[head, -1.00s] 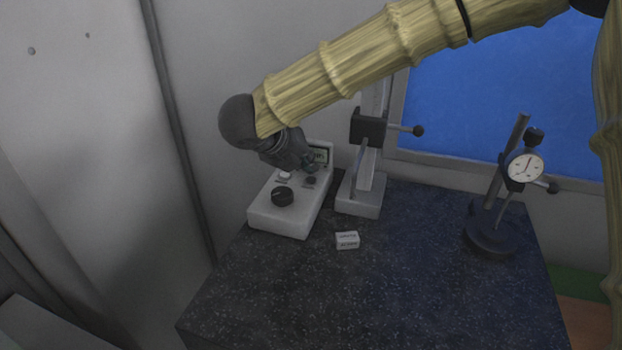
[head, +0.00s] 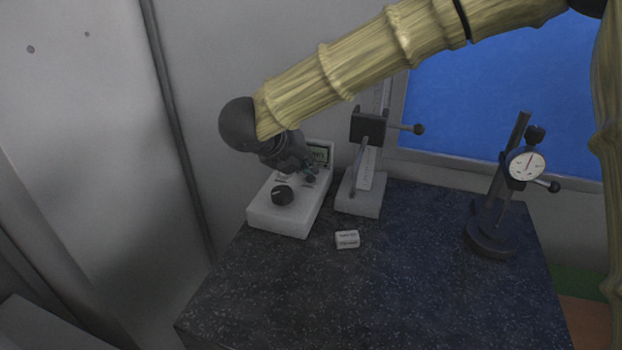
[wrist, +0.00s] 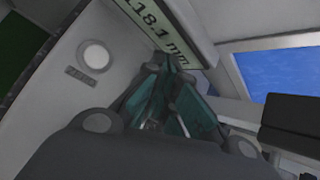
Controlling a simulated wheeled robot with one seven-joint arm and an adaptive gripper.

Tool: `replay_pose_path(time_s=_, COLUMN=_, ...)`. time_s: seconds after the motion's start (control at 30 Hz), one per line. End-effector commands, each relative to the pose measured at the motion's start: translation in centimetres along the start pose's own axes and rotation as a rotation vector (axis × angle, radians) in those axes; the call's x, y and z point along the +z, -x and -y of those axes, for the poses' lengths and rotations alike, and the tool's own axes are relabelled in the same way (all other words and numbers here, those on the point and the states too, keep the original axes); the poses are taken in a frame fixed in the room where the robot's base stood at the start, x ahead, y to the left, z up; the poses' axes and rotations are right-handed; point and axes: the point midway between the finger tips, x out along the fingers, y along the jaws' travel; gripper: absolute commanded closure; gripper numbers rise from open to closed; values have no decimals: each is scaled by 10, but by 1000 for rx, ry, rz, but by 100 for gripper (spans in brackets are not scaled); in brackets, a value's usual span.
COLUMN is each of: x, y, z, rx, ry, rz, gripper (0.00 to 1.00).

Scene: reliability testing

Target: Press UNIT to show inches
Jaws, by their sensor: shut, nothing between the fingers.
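A white readout box (head: 265,212) stands at the back left of the dark table, with a dark round knob (head: 283,195) on its sloped top. Its small display (head: 319,155) also shows in the wrist view (wrist: 158,24), where it reads about 118.1 mm, its left end cut off. The wrist view shows a round white button (wrist: 96,55) left of my fingers, with a small label too blurred to read. My gripper (head: 311,176) is shut and empty, fingertips low over the box below the display. It also shows in the wrist view (wrist: 168,70). What lies under the fingertips is hidden; contact cannot be told.
A height gauge with a grey base (head: 360,203) stands close right of the box. A small white block (head: 347,240) lies in front. A dial indicator (head: 526,165) on a dark stand is at the right. The front of the table (head: 300,300) is clear.

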Motion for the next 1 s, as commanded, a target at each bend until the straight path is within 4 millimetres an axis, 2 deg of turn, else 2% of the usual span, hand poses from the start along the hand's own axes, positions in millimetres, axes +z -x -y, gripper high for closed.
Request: replay_pose_path(time_s=1.0, x=-4, y=-5, z=-4, rx=0, ry=0, rz=0, gripper=100)
